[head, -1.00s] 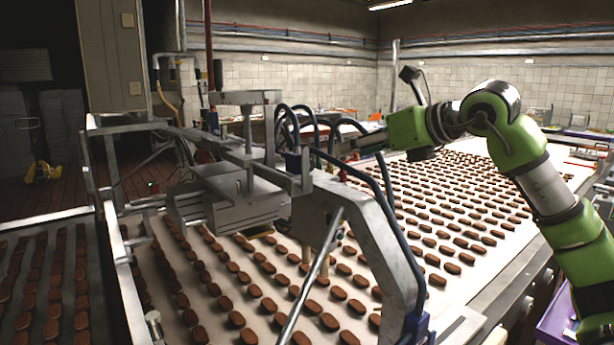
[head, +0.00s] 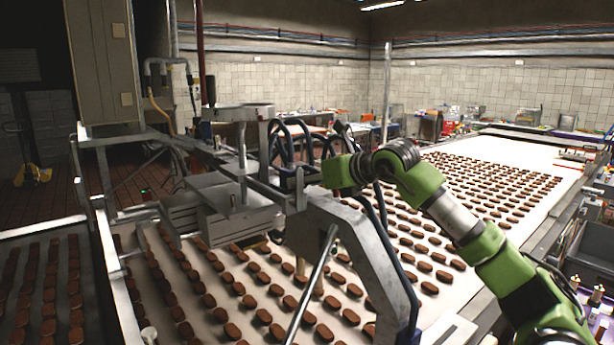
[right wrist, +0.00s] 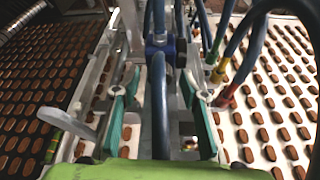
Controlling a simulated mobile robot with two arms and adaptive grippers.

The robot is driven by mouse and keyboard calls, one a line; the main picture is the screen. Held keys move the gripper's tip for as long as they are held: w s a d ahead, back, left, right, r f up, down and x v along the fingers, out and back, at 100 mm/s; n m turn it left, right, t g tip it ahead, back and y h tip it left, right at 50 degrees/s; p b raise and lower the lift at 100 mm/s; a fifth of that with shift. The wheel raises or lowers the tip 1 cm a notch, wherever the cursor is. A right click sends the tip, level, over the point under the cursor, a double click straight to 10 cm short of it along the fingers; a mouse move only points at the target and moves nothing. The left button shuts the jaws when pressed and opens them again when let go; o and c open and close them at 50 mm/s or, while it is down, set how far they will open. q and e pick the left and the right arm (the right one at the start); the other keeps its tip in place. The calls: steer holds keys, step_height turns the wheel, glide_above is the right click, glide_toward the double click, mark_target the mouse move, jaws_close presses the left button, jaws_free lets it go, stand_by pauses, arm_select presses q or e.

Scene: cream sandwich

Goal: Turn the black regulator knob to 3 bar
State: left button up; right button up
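My right arm comes in from the right in the head view, and its green wrist (head: 345,171) is beside the dark hoses on the metal machine frame. My right gripper (right wrist: 160,112) is open in the right wrist view, with green pads on both fingers. A dark blue hose and a blue fitting (right wrist: 158,46) lie between and beyond the fingers; I cannot tell whether they touch. A black upright cylinder (head: 210,91) stands behind the machine in the head view; I cannot tell whether it is the regulator knob. No readable gauge shows. My left gripper is not in view.
A conveyor belt (head: 450,290) carries rows of brown biscuits under the metal frame (head: 360,235). Hoses (head: 285,140) arch close to my right wrist. Another biscuit belt runs at the left. A grey cabinet (head: 100,60) stands at the back left.

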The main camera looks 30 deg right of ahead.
steer(key=shift+w+f, duration=0.1)
steer(key=shift+w, duration=0.05)
steer(key=c, duration=1.1)
steer(key=shift+m+y+b, duration=0.3)
steer(key=shift+b, duration=0.25)
steer(key=o, duration=1.1)
steer(key=v, duration=1.1)
steer(key=shift+d, duration=0.1)
steer(key=shift+s+r, duration=0.25)
steer(key=shift+s, duration=0.25)
